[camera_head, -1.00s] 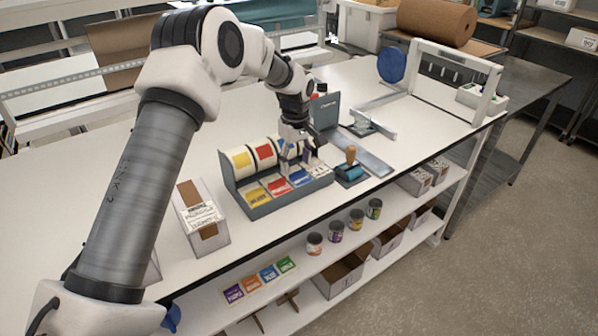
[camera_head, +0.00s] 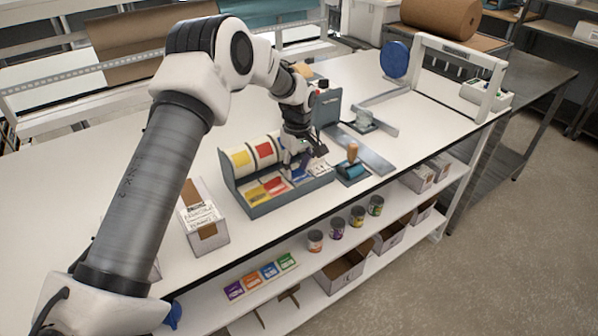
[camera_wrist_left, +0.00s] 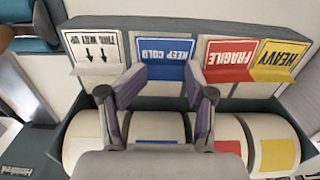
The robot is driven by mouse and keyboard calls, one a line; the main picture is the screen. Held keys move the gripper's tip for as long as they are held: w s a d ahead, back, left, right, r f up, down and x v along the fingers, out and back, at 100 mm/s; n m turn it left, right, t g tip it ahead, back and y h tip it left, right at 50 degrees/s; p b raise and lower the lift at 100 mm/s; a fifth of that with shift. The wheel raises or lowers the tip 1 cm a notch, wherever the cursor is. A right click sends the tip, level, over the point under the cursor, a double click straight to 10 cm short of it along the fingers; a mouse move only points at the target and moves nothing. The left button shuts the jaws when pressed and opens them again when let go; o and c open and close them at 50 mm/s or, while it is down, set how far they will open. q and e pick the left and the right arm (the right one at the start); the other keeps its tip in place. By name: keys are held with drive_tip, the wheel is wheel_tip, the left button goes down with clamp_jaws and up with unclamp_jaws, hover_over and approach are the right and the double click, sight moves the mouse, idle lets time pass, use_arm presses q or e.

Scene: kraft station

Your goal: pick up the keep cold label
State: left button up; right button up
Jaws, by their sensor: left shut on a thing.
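The blue keep cold label (camera_wrist_left: 165,56) hangs at the front of the label dispenser (camera_wrist_left: 210,28), between the white "this way up" label (camera_wrist_left: 96,52) and the red fragile label (camera_wrist_left: 228,60). My left gripper (camera_wrist_left: 162,84) has one finger at each side of the keep cold label and is shut on it. In the head view my left gripper (camera_head: 300,168) is down at the dispenser (camera_head: 270,204) and hides most of the blue label. My right gripper is not in view.
The yellow heavy label (camera_wrist_left: 279,60) is beside the fragile one. A wooden-handled stamp (camera_head: 353,160) stands right of the dispenser. A box (camera_head: 205,222) sits to its left. Several jars (camera_head: 337,228) are on the shelf below.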

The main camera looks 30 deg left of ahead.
sight(299, 176)
use_arm(q)
drive_tip(key=shift+r+b, duration=0.3)
drive_tip(key=shift+r, duration=0.05)
drive_tip(key=shift+c, duration=1.2)
drive_tip(key=shift+s+d+r+b, duration=0.15)
drive_tip(key=shift+r+b, duration=0.25)
drive_tip(key=shift+r, duration=0.2)
drive_tip(key=shift+s+d+r+b, duration=0.1)
drive_tip(key=shift+r+b, duration=0.25)
drive_tip(key=shift+r, duration=0.25)
clamp_jaws()
drive_tip(key=s+d+r+b, duration=0.1)
drive_tip(key=s+d+b, duration=0.3)
drive_tip(key=s+d, duration=0.6)
drive_tip(key=shift+s+d+r, duration=0.2)
drive_tip(key=shift+s+r, duration=0.15)
drive_tip(key=shift+s, duration=0.2)
drive_tip(key=o, duration=1)
unclamp_jaws()
drive_tip(key=shift+c, duration=0.2)
drive_tip(key=shift+r, duration=0.1)
